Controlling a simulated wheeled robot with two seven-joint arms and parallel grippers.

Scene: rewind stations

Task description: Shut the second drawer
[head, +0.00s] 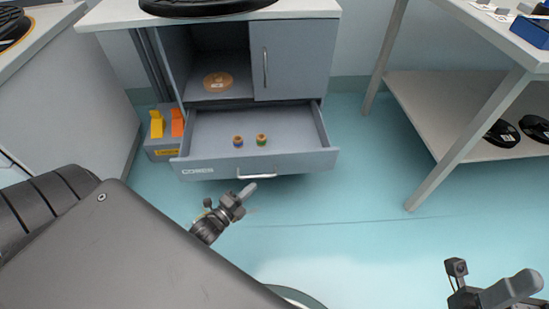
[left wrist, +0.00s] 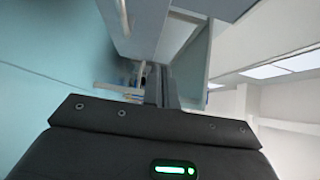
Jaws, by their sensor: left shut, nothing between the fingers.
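A grey drawer labelled CORES (head: 195,172) is pulled out at the bottom of the grey cabinet. It is the only drawer I make out, with a pale bar handle (head: 257,176) on its front. Two small colourful ring-shaped cores (head: 262,140) (head: 238,141) stand inside it. My left gripper (head: 249,189) is shut and empty, just in front of the drawer and slightly left of and below the handle in the head view. Its fingers also show in the left wrist view (left wrist: 161,88), pointing towards grey panels. My right gripper (head: 524,284) is at the bottom right, away from the drawer; its opening is unclear.
Above the drawer are an open compartment with an orange-brown disc (head: 218,82) and a closed door (head: 290,60). A grey box with yellow and orange pieces (head: 162,148) stands left of the drawer. A shelved table (head: 440,95) stands right. The floor between is clear.

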